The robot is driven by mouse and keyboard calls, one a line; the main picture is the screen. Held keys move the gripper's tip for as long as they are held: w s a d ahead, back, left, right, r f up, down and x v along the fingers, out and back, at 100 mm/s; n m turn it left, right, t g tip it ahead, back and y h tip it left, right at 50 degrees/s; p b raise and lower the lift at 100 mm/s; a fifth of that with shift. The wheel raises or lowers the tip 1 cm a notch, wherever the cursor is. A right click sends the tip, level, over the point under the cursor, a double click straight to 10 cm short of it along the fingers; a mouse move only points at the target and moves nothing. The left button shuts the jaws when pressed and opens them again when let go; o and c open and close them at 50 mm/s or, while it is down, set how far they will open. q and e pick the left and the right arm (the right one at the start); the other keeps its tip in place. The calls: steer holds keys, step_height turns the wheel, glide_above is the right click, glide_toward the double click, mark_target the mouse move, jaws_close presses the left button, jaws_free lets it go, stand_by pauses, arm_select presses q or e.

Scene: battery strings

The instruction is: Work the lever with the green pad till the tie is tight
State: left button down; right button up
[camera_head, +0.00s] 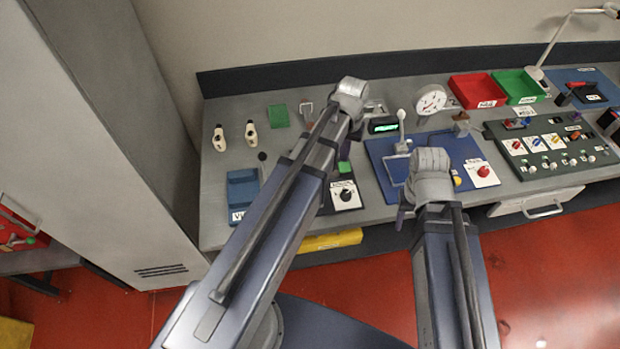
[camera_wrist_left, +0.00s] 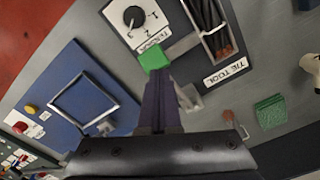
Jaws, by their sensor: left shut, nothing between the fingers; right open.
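The small green pad (camera_head: 345,167) shows beside my left forearm, just above the tension dial panel (camera_head: 346,195). In the left wrist view the green pad (camera_wrist_left: 153,56) lies right at the tips of my left gripper (camera_wrist_left: 158,76). The gripper's fingers are shut with nothing between them. I cannot tell whether they touch the pad. The lever under the pad is mostly hidden. Dark strips (camera_wrist_left: 207,22) lie in a tray by the "TIE TOOL" label (camera_wrist_left: 228,71); I cannot tell how tight any tie is. My right gripper (camera_head: 404,212) is open, mostly hidden by its wrist.
A blue board (camera_head: 381,158) with a metal frame lies right of the pad. A green textured square (camera_head: 278,116) and two pale-handled tools (camera_head: 219,137) lie at the back left. A blue tray (camera_head: 243,188) stands at the front left. Red (camera_head: 478,90) and green bins (camera_head: 519,86) stand behind.

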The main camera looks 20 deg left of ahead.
arm_select(q)
steer(key=shift+s+r+p, duration=0.1)
steer(key=shift+r+p, duration=0.25)
steer(key=shift+r, duration=0.4)
step_height(320, 180, up, 6)
steer(key=p, duration=0.6)
steer(key=shift+w, duration=0.2)
arm_select(e)
step_height(320, 180, up, 8)
steer(key=shift+f, duration=0.25)
arm_select(q)
steer(key=shift+a, duration=0.1)
steer(key=s+d+f+m+b, duration=0.2)
steer(key=s+d+f+b, duration=0.2)
steer(key=s, duration=0.3)
steer(key=s+d+f+m+y+b, duration=0.1)
steer(key=s+d+f+m+b, duration=0.1)
steer(key=s+d+f+b, duration=0.2)
steer(key=s+d, duration=0.2)
steer(key=s, duration=0.1)
steer(key=shift+s+d+f+m, duration=0.2)
steer(key=shift+s+d+m, duration=0.05)
steer(key=shift+d+m, duration=0.05)
arm_select(e)
step_height(320, 180, down, 8)
steer(key=shift+f, duration=0.25)
